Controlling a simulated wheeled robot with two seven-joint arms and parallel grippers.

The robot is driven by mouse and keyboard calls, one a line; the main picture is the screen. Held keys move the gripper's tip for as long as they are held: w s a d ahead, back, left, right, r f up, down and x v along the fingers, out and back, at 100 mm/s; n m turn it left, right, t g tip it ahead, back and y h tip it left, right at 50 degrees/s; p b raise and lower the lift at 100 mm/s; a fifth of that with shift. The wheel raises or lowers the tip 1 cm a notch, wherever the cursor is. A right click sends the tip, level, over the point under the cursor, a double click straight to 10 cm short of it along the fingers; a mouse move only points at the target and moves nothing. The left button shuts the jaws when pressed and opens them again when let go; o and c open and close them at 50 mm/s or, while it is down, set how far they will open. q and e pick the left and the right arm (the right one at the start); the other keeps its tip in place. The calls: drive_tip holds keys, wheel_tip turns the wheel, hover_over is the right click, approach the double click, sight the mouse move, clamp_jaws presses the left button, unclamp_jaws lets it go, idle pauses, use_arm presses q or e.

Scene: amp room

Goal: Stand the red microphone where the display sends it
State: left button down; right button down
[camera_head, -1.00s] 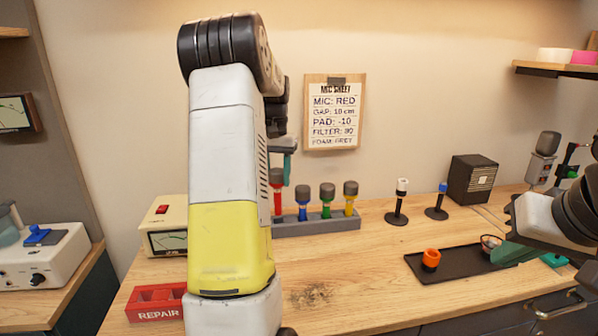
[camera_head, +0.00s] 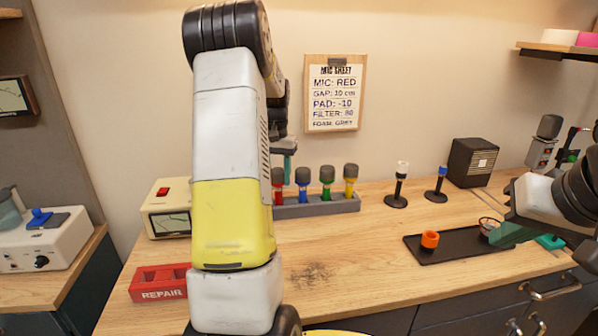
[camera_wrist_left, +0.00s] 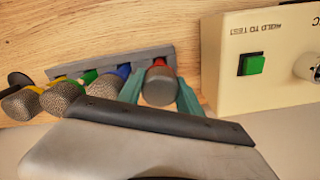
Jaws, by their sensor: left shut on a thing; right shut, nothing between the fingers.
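The red microphone (camera_head: 278,187) is at the left end of a grey rack (camera_head: 318,208), level with blue (camera_head: 303,188), green (camera_head: 326,188) and yellow (camera_head: 350,187) ones. My left gripper (camera_head: 285,158) is shut on it. In the left wrist view the teal fingers (camera_wrist_left: 160,92) flank the red microphone (camera_wrist_left: 159,86) at the rack's end; whether its foot is seated is hidden. The wall sheet (camera_head: 333,92) reads MIC: RED, GAP: 10 cm, PAD: -10, FILTER: 80, FOAM: GREY. My right gripper (camera_head: 512,233) is shut and empty at the right, by a black tray.
A cream meter box (camera_head: 165,222) stands left of the rack; its button looks green in the wrist view. A red REPAIR bin (camera_head: 160,284) is in front. White-topped (camera_head: 398,187) and blue-topped (camera_head: 437,186) stands are right. The black tray (camera_head: 455,250) holds an orange cup. The middle counter is clear.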

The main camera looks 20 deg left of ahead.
use_arm(q)
drive_tip(key=c, duration=0.7)
unclamp_jaws()
wheel_tip(320, 180, up, 8)
drive_tip(key=shift+f, duration=0.2)
drive_tip(key=shift+r, duration=0.1)
